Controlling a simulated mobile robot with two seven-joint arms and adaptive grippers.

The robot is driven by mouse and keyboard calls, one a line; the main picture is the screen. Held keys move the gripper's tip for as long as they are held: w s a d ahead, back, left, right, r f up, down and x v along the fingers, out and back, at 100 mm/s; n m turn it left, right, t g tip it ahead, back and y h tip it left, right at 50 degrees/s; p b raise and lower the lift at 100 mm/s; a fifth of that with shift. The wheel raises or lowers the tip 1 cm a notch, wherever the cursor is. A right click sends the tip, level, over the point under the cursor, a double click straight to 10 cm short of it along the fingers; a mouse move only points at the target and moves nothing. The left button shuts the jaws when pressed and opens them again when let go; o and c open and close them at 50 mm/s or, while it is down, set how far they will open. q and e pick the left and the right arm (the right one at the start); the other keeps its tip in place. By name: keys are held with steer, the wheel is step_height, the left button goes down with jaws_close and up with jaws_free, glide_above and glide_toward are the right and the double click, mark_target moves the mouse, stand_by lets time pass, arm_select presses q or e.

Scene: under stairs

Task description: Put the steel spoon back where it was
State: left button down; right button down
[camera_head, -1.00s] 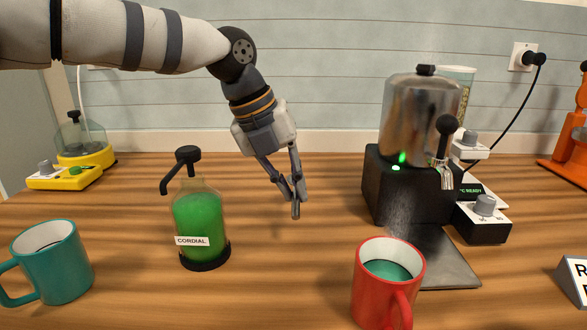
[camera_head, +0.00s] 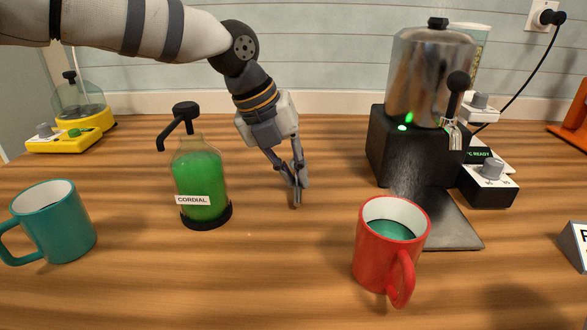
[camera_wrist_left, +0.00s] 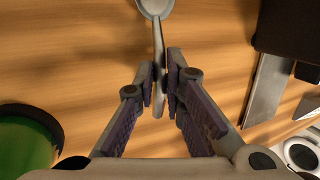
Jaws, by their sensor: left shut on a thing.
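The steel spoon (camera_wrist_left: 157,40) shows in the left wrist view, its round bowl at the top edge and its handle running down between the fingers. My left gripper (camera_wrist_left: 163,85) is shut on the handle. In the head view the left gripper (camera_head: 299,183) points down over the wooden counter, between the green cordial bottle and the black machine. There the spoon is mostly hidden by the fingers. I cannot tell whether it touches the counter. My right gripper is not in view.
The cordial bottle (camera_head: 201,185) stands just left of the gripper. A red mug (camera_head: 378,250) with teal inside stands right and nearer. A machine with a steel tank (camera_head: 428,75) stands right. A teal mug (camera_head: 55,225) is far left. The front middle of the counter (camera_head: 270,285) is clear.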

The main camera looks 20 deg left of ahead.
arm_select(q)
steer(key=shift+f, duration=0.45)
steer(key=c, duration=1.6)
jaws_free()
steer(key=v, duration=1.2)
